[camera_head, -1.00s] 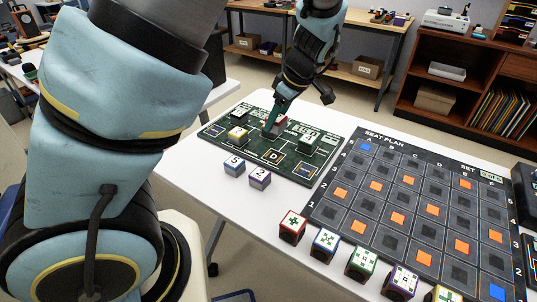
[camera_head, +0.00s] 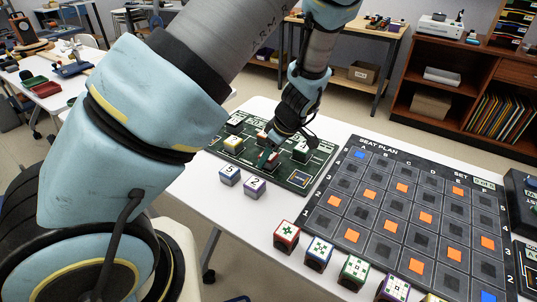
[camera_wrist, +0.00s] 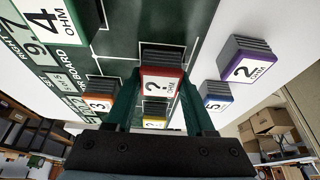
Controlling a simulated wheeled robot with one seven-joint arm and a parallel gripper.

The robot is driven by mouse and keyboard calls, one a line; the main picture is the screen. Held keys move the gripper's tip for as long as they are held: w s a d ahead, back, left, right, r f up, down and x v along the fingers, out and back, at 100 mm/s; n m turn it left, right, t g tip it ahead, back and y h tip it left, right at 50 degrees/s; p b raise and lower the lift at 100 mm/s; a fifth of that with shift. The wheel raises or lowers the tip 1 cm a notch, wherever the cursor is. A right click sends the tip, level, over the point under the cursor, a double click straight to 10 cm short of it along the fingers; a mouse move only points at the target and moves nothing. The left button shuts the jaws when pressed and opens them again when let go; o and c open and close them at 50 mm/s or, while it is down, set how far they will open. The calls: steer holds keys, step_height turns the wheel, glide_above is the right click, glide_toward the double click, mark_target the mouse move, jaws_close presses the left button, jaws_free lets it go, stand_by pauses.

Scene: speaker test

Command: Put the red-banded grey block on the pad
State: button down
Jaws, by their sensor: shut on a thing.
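The red-banded grey block (camera_wrist: 161,85) shows in the wrist view with a "?" on its white face. It sits between the two green fingers of my gripper (camera_wrist: 158,105), which is shut on it. In the head view my gripper (camera_head: 270,152) is low over the near middle of the dark green board (camera_head: 245,171), and it mostly hides the block. The spot marked D on the board is covered by my gripper. I cannot tell whether the block touches the board.
A blue-banded block (camera_head: 229,175) and a purple-banded block (camera_head: 254,187) stand on the white table in front. The seat plan grid (camera_head: 400,215) lies to the right.

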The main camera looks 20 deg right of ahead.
steer(key=shift+f, duration=0.15)
steer(key=shift+c, duration=1.3)
jaws_free()
steer(key=b+v, duration=0.2)
steer(key=v, duration=1)
steer(key=s+a+r+m+g+h, duration=0.1)
steer(key=a+m, duration=0.8)
steer(key=a, duration=2)
steer(key=shift+r+g+h, duration=0.4)
steer(key=shift+r+h, duration=0.6)
steer(key=shift+r, duration=0.4)
